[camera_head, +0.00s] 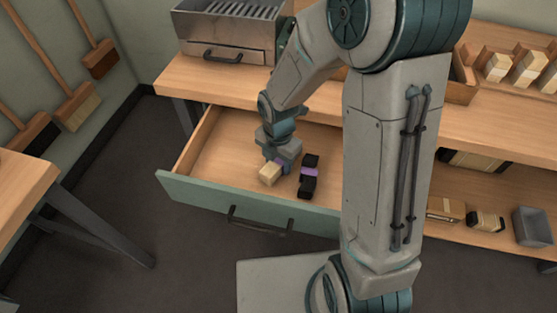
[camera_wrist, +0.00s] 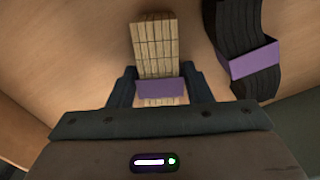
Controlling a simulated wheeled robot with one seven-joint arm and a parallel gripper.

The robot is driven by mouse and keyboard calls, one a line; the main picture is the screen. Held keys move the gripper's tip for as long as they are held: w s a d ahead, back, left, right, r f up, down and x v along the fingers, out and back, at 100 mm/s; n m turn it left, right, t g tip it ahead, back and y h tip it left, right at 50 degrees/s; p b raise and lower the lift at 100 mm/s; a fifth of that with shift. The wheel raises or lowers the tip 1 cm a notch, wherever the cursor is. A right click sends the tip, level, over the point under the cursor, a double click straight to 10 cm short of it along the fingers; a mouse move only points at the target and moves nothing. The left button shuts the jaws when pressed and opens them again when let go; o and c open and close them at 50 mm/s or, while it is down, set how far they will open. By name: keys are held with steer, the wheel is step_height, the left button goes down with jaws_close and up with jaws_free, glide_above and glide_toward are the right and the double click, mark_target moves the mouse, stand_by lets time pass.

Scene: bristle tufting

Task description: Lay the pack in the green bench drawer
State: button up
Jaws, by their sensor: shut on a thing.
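The green-fronted bench drawer (camera_head: 200,198) stands open below the bench top, its wooden floor showing. My gripper (camera_head: 276,164) is down inside the drawer. It is shut on a pale bristle pack (camera_head: 268,175) with a purple band. In the wrist view the pale pack (camera_wrist: 157,47) lies between my fingers (camera_wrist: 160,88), which close around its band. I cannot tell whether the pack touches the drawer floor. A black bristle pack (camera_head: 308,178) with a purple band lies in the drawer to the right; it also shows in the wrist view (camera_wrist: 245,40).
A metal box with a slotted top (camera_head: 232,30) stands on the bench. Wooden trays with pale brush heads (camera_head: 525,68) are at the right. A lower shelf holds several brushes and a grey bin (camera_head: 532,226). The drawer's left part is bare.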

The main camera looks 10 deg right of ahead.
mark_target(278, 160)
steer(key=shift+f, duration=0.2)
steer(key=o, duration=1)
step_height(278, 160, up, 12)
steer(key=p, duration=0.3)
steer(key=shift+s+d+r+m+t, duration=0.3)
steer(key=shift+s+d+r+m, duration=1.35)
steer(key=shift+m, duration=3)
steer(key=shift+s+d+r+m+t, duration=0.3)
steer(key=shift+s+d+r+m, duration=1.25)
steer(key=shift+m, duration=3.05)
steer(key=shift+s+d+r+m+t, duration=0.3)
steer(key=shift+s+d+r+m, duration=0.65)
steer(key=shift+s+d+m, duration=2.55)
steer(key=w+a+m, duration=0.1)
steer(key=a+m, duration=0.1)
steer(key=a, duration=0.1)
steer(key=shift+w, duration=0.4)
